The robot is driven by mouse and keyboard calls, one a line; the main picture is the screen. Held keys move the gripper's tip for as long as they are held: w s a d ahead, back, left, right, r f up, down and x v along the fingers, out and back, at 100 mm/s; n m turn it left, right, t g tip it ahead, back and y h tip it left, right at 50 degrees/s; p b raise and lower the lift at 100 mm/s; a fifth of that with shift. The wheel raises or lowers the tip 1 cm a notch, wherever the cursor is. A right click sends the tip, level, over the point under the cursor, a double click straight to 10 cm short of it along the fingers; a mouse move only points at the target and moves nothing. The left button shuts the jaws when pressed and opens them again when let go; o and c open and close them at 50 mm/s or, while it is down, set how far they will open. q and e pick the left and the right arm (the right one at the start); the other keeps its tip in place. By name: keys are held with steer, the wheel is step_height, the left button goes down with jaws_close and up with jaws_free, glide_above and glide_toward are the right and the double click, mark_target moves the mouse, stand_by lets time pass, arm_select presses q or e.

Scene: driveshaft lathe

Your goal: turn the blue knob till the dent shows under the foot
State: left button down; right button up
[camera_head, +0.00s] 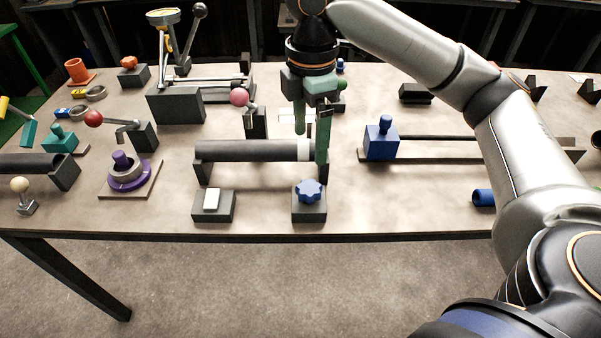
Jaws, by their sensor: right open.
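The blue knob (309,191), star-shaped, sits on a dark grey block (309,213) near the table's front edge. Behind it a dark horizontal shaft (245,151) with a white band (304,150) at its right end rests on supports. My right gripper (312,135) points down over the shaft's right end, behind and above the knob, its green fingers apart. One finger is in front of the shaft's end; I cannot tell whether it touches. No dent is visible on the shaft, and I cannot clearly make out the foot. My left gripper is out of view.
A block with a white switch (212,200) stands left of the knob. A blue block (381,142) on a rail is to the right, and a purple ring fixture (128,173) to the left. A pink ball lever (239,98) stands behind the shaft. Bare table lies right of the knob.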

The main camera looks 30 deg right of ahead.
steer(key=b, duration=0.2)
glide_above(309, 187)
step_height(309, 187, down, 6)
steer(key=shift+s+r, duration=0.15)
steer(key=shift+r, duration=0.1)
step_height(309, 187, down, 5)
steer(key=shift+f+b, duration=0.1)
steer(key=shift+b, duration=0.55)
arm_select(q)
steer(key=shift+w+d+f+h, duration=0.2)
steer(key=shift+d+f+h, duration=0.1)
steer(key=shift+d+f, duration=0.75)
arm_select(e)
steer(key=shift+f, duration=0.6)
steer(key=shift+c, duration=0.3)
